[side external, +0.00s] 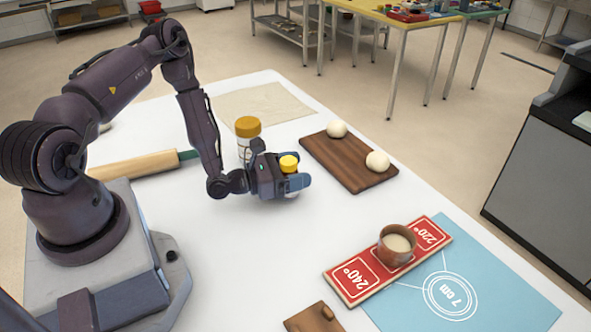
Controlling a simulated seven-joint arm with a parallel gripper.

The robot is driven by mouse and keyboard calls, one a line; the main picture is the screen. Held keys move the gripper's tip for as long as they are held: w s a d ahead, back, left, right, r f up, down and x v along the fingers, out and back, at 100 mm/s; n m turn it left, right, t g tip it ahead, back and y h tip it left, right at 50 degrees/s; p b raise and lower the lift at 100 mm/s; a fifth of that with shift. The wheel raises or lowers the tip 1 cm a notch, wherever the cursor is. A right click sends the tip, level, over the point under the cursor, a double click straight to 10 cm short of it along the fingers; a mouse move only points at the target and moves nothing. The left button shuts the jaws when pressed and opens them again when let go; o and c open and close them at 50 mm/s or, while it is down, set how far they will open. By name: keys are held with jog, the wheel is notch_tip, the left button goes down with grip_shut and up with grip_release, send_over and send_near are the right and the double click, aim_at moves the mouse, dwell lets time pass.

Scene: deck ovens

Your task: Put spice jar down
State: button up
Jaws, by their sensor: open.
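A small jar with a yellow lid (289,163) is at my gripper (297,181); it looks like the spice jar. Its lid shows above the blue fingers and a bit of pale body shows below them. My gripper is low over the white table, open around the jar. The fingers hide most of the jar, so I cannot tell whether they touch it. The jar looks upright and at or very near the table top.
A taller jar with an orange lid (247,127) stands just behind my wrist. A dark wooden board (345,163) with two dough balls is to the right. A rolling pin (145,165) lies left.

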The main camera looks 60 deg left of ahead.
jog(key=v, duration=1.1)
jog(key=shift+s+a, duration=0.15)
jog(key=shift+s+r, duration=0.2)
jog(key=s+d+r+m+g+h, duration=0.2)
jog(key=d+r+m+g+h, duration=0.3)
jog(key=r+m+g, duration=0.5)
jog(key=s+d+r+m+g+h, duration=0.1)
jog(key=d+r+m+g+h, duration=0.3)
jog(key=d+r+m+g, duration=0.55)
jog(key=s+a+r+m+t+y, duration=0.2)
jog(key=s+r+m+t+y, duration=0.1)
jog(key=r+m+y, duration=0.2)
jog(key=s+a+r+m+t+y, duration=0.3)
jog(key=r+m+t+y, duration=0.1)
jog(key=m+y, duration=0.4)
jog(key=shift+r+m, duration=0.45)
jog(key=shift+r, duration=0.35)
jog(key=shift+a+t, duration=0.1)
jog(key=shift+t, duration=0.15)
